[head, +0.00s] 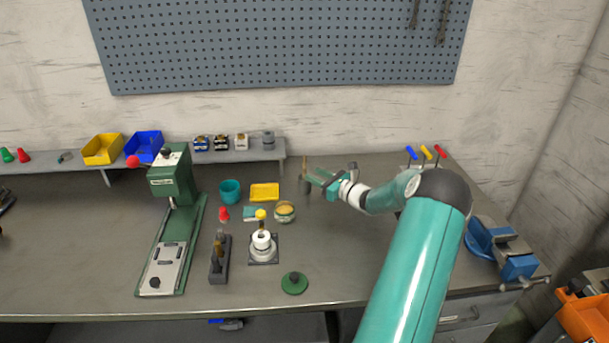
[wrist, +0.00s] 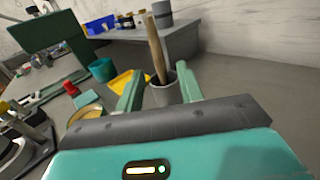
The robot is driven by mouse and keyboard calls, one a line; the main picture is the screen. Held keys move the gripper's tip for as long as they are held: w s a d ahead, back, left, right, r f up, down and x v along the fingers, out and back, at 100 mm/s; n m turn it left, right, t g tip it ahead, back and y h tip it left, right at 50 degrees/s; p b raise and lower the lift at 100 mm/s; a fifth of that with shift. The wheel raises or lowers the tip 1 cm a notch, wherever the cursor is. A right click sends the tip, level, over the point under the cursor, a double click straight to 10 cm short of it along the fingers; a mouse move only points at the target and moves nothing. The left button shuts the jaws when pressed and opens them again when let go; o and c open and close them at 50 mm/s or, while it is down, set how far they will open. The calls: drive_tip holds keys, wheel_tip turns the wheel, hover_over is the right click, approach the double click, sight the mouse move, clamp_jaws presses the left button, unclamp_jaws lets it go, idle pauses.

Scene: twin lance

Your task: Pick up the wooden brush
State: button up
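The wooden brush (wrist: 156,48) stands in a small grey cup (wrist: 166,95), its handle leaning a little to the left. In the head view the brush (head: 304,164) shows as a thin brown stick above the cup (head: 304,186). My gripper (wrist: 160,72) is open, with its two green fingers well apart. In the wrist view the brush and cup appear between the fingers and beyond them. In the head view my gripper (head: 312,177) is just right of the brush. Nothing is held. The brush's lower end is hidden in the cup.
A teal cup (head: 230,191), a yellow tray (head: 265,192) and a round tin (head: 284,211) stand left of the brush. A grey shelf (head: 225,156) ends just behind it, to the left. A green press (head: 173,178) is farther left. The bench right of the grey cup is mostly clear.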

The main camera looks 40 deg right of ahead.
sight(305, 169)
drive_tip(key=w, duration=0.5)
drive_tip(key=shift+w+a+r, duration=0.15)
drive_tip(key=shift+w+a, duration=0.1)
drive_tip(key=shift+w, duration=0.05)
clamp_jaws()
